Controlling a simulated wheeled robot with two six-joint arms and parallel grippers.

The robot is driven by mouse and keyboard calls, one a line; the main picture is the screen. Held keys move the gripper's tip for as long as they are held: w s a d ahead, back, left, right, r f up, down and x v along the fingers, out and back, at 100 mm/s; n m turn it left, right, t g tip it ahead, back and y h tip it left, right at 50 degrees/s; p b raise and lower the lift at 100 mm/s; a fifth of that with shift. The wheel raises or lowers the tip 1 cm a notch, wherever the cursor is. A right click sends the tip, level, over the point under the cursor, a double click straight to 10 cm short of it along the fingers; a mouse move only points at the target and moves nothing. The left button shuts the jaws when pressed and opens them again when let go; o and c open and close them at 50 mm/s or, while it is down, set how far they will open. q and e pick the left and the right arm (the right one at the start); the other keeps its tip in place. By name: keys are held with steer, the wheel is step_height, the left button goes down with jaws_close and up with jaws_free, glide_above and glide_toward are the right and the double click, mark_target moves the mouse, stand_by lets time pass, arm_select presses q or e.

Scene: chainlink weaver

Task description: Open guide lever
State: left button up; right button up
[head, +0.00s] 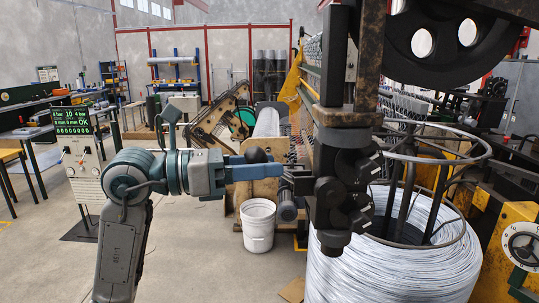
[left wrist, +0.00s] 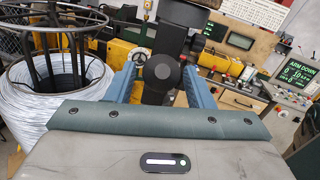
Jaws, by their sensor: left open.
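The guide lever seems to be the dark part with a round black knob (head: 257,155), beside the dark wire-guide head (head: 340,185) of the machine. My left gripper (head: 268,168) reaches in from the left with blue fingers, and the knob shows at the fingers. In the left wrist view, the two blue fingers of my left gripper (left wrist: 161,88) stand apart, with the black knob (left wrist: 162,70) in the gap between them. Clear space shows on both sides of the knob, so the gripper is open. How deep the knob sits between the fingers is hard to tell. My right gripper is not seen.
A large coil of pale wire (head: 390,270) stands right of the guide head under a metal ring frame. A white bucket (head: 257,226) stands on the floor below my gripper. A control post with a green display (head: 74,120) is at the left. The left floor is open.

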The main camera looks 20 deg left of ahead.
arm_select(q)
steer(key=shift+p+x, duration=0.3)
steer(key=shift+x, duration=0.45)
jaws_close()
